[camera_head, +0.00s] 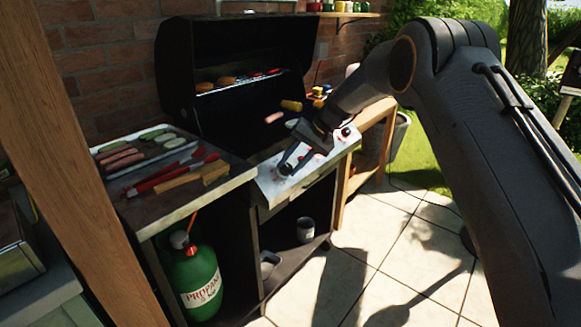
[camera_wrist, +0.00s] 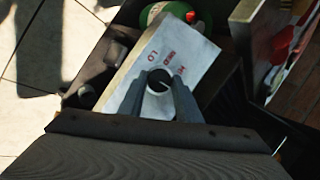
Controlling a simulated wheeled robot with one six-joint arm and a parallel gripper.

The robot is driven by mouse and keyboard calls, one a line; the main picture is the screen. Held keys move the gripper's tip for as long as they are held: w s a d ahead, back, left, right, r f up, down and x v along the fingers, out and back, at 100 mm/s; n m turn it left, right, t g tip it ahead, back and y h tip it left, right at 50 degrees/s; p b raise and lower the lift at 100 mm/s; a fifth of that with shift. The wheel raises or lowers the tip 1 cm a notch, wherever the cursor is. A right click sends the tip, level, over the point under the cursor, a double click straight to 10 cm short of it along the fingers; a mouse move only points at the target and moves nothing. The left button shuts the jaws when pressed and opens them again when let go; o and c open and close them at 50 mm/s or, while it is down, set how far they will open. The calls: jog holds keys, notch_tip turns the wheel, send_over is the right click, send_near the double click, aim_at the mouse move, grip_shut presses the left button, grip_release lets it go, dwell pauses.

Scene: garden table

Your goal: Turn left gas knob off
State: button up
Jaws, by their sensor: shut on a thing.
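The grill's slanted silver control panel (camera_head: 275,189) faces the front of the cart. My gripper (camera_head: 290,164) reaches down to the left part of this panel. In the wrist view the left gas knob (camera_wrist: 158,88) is a short light cylinder with a dark face and a pale pointer mark. My gripper (camera_wrist: 156,84) is shut on it, one finger on each side. Red marks reading HI, MED and LO show on the panel beside the knob. In the head view my gripper mostly hides this knob. Another knob (camera_head: 346,131) shows at the panel's right end.
The black grill lid (camera_head: 235,60) stands open above food on the grate. A side shelf (camera_head: 200,203) on the left holds a food tray (camera_head: 145,155) and red tongs (camera_head: 170,177). A green propane tank (camera_head: 195,280) stands below. Tiled floor in front is clear.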

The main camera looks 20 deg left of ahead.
jog(key=shift+w+d, duration=0.1)
dwell(0.4)
jog(key=o, duration=1.1)
jog(key=shift+d, duration=0.1)
jog(key=shift+c, duration=0.2)
jog(key=b+v, duration=0.1)
jog(key=v, duration=0.6)
jog(key=shift+d+r, duration=0.2)
jog(key=shift+r, duration=0.05)
